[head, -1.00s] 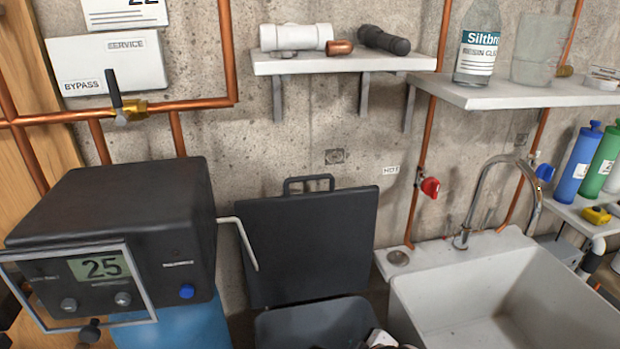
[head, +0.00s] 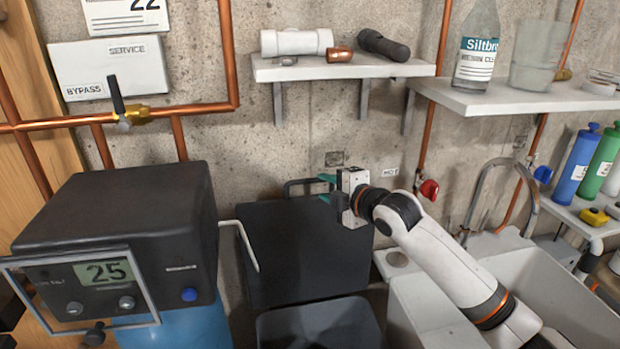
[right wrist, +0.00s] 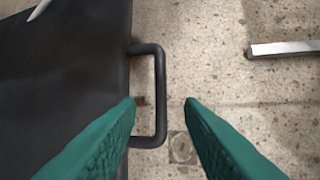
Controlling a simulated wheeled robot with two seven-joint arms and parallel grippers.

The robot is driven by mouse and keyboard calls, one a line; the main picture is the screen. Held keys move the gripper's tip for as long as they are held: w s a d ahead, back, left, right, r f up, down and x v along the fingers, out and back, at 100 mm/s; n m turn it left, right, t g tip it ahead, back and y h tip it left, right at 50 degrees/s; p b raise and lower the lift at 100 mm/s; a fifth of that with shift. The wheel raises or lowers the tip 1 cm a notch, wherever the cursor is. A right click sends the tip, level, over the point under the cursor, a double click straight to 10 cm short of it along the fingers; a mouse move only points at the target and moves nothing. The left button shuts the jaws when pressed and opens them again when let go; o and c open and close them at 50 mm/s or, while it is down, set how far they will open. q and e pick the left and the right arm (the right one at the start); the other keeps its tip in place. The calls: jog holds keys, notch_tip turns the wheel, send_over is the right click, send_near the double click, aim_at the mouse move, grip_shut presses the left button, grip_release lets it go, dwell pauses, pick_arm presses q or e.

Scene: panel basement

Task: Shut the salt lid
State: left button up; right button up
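The salt lid (head: 290,250) is a black panel standing raised against the wall, open, behind the dark grey salt bin (head: 318,322). Its black handle (head: 297,184) sticks up from its top edge and shows in the right wrist view (right wrist: 160,90). My right gripper (head: 329,189) is at the handle's right end, beside the lid's top edge. In the right wrist view its green fingers are apart, with the handle's outer bar between or just beyond the tips; contact is not clear. My left gripper is out of view.
A black control box (head: 120,215) with a pale bent rod (head: 243,238) stands left of the lid. The white sink (head: 425,300) is on the right, under my right arm. A wall shelf (head: 340,68) with pipe fittings hangs above the lid.

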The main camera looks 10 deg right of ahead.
aim_at(312, 182)
jog(key=p+x, duration=0.1)
jog(key=x, duration=0.6)
jog(key=shift+s, duration=0.1)
jog(key=shift+c, duration=0.5)
grip_shut()
